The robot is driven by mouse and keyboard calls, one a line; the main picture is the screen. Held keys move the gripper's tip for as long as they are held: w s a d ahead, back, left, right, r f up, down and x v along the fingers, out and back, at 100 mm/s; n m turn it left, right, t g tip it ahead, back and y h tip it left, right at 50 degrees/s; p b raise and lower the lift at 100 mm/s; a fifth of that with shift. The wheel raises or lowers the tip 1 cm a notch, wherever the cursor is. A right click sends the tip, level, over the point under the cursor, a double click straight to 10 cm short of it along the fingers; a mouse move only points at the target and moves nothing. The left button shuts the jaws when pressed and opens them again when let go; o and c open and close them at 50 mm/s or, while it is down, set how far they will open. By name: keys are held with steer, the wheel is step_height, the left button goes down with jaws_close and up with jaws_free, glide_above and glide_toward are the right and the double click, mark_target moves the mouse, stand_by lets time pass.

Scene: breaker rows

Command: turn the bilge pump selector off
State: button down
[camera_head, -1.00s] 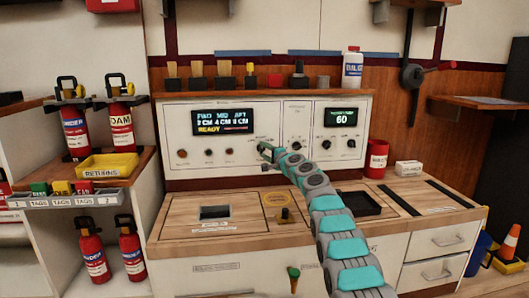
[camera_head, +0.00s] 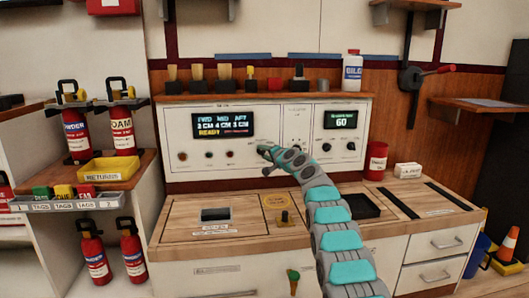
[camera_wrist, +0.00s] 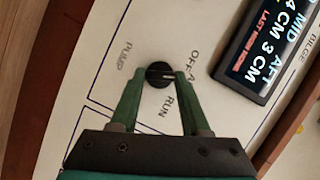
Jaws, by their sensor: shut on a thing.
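The bilge pump selector is a small round black knob (camera_wrist: 157,74) with a white pointer line, on a white panel in the wrist view. Its labels read PUMP on one side and OFF, A and RUN on the other, partly hidden by a finger. The pointer faces the middle of these labels, about at the A. My gripper (camera_wrist: 162,80) has a green finger on either side of the knob and is shut on it. In the head view my gripper (camera_head: 266,153) is at the lower middle of the console panel (camera_head: 178,120), and my arm hides the knob.
A display (camera_head: 223,125) is above and left of my gripper, with several small knobs and lights below it. A second display (camera_head: 342,120) is at the right. The wooden counter below holds a black tray (camera_head: 360,206) and a red can (camera_head: 377,160).

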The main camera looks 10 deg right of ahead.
steer(key=shift+r+n+g+h+p, duration=0.2)
steer(key=shift+n+g+h+p, duration=0.6)
steer(key=shift+n, duration=0.9)
steer(key=shift+c, duration=1.9)
jaws_free()
steer(key=shift+s, duration=0.1)
steer(key=b+v, duration=0.5)
steer(key=v, duration=0.2)
steer(key=shift+s, duration=0.3)
